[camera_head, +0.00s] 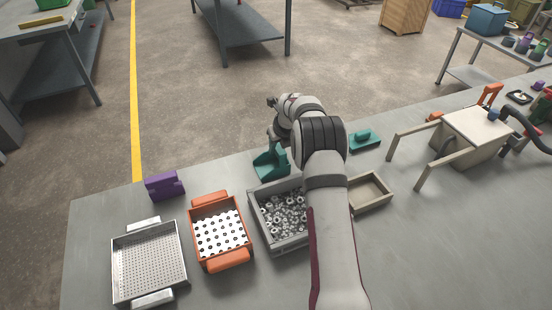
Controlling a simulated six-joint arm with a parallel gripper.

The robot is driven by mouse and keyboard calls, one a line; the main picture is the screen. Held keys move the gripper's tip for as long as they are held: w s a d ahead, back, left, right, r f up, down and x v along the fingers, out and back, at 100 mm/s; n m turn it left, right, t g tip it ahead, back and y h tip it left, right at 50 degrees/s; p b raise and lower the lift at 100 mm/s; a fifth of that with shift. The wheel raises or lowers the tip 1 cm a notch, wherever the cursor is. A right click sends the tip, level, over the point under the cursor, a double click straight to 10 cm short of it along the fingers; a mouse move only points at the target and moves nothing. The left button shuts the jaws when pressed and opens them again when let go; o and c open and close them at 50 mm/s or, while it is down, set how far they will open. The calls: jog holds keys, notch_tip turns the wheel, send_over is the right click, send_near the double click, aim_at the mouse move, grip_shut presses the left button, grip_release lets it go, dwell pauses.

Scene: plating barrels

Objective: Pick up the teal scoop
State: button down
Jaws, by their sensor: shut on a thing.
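The teal scoop (271,163) is near the far edge of the bench, just behind the grey bin of metal parts. Its wide pan shows below my gripper. My gripper (278,141) is above the pan and shut on the scoop. My wrist and arm hide part of the jaws and grip. I cannot tell whether the scoop touches the bench or hangs just above it.
The grey bin (264,223) is full of small metal parts. An orange basket (246,236), a perforated metal tray (184,262) and a purple block (164,186) stand left. A teal object (364,140), an empty beige tray (384,184) and a white-topped stand (478,123) are right.

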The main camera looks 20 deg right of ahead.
dwell(0.4)
notch_tip(320, 180, up, 10)
jog(key=shift+r, duration=0.1)
jog(key=shift+s, duration=0.1)
dwell(0.4)
